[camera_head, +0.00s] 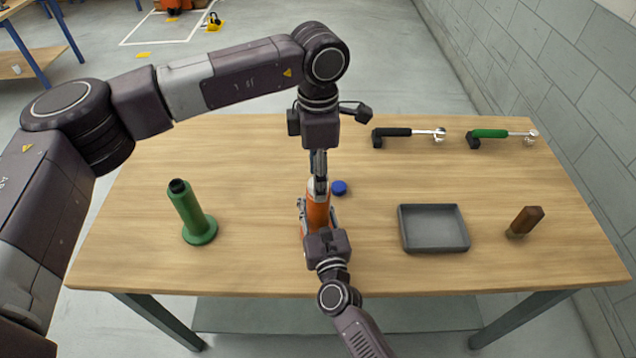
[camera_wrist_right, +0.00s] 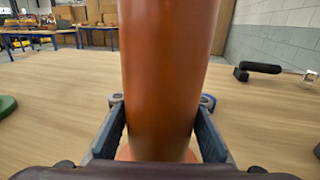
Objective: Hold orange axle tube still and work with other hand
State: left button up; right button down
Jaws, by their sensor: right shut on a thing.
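The orange axle tube (camera_head: 317,212) stands upright near the middle of the wooden table. My right gripper (camera_head: 316,218) comes from the front edge and is shut around its lower part. In the right wrist view the tube (camera_wrist_right: 168,75) fills the middle, with a finger on each side. My left gripper (camera_head: 318,178) reaches down from above, fingertips at the top of the tube. Its fingers look close together, but whether they hold something is hidden. A blue round cap (camera_head: 339,187) lies just right of the tube.
A green flanged tube (camera_head: 190,212) stands at left. A grey tray (camera_head: 434,246) and a brown block-like piece (camera_head: 525,221) are at right. A black-handled tool (camera_head: 394,132) and a green-handled tool (camera_head: 490,134) lie at the back right. The table (camera_head: 255,255) is clear between them.

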pick_arm(q)
jog(key=n, duration=0.2)
jog(key=shift+n, duration=0.3)
jog(key=shift+c, duration=0.5)
jog(key=c, duration=0.9)
jog(key=m, duration=0.7)
jog(key=shift+m, duration=1.4)
